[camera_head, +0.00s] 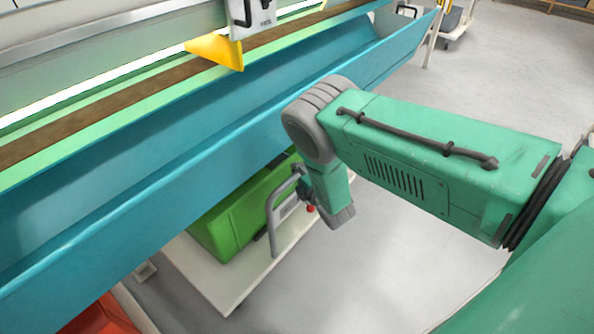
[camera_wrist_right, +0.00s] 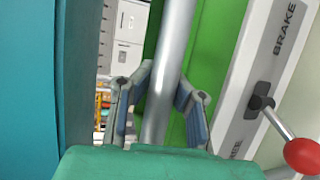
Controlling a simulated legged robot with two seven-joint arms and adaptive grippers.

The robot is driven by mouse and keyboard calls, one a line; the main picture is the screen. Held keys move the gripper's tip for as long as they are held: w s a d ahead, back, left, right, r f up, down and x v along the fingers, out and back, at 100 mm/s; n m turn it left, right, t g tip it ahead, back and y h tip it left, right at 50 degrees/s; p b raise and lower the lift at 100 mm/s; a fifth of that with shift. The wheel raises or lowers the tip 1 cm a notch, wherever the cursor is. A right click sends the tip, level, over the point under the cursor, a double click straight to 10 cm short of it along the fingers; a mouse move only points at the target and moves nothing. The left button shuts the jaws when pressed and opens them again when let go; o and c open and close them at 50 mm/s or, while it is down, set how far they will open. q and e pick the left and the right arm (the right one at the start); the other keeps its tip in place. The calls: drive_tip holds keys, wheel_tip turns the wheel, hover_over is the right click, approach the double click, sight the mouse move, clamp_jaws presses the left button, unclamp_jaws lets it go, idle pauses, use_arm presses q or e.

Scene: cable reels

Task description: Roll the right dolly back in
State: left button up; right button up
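The right dolly is a white platform (camera_head: 225,290) carrying a green bin (camera_head: 235,215), partly under the blue trough. Its grey handle (camera_head: 273,225) stands at the near end. In the wrist view the handle's metal bar (camera_wrist_right: 166,70) runs between the fingers of my right gripper (camera_wrist_right: 164,100). The blue-padded fingers are spread, with small gaps seeming to show beside the bar. In the head view my right gripper (camera_head: 301,180) is at the handle, largely hidden by my wrist. A brake lever with a red knob (camera_wrist_right: 303,156) is right of the bar. My left gripper is out of view.
The long blue trough (camera_head: 110,225) crosses above the dolly. A red bin (camera_head: 100,318) shows at lower left. A yellow plate (camera_head: 218,50) hangs over the trough. Grey floor (camera_head: 370,285) lies open on the near side of the dolly.

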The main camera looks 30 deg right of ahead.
drive_tip(key=o, duration=0.5)
drive_tip(key=shift+r, duration=0.1)
drive_tip(key=shift+c, duration=0.2)
drive_tip(key=shift+a, duration=0.1)
drive_tip(key=shift+s, duration=0.1)
drive_tip(key=shift+s, duration=0.4)
drive_tip(key=s+r, duration=0.2)
drive_tip(key=s, duration=0.8)
drive_tip(key=shift+s+a, duration=0.3)
drive_tip(key=shift+s, duration=0.1)
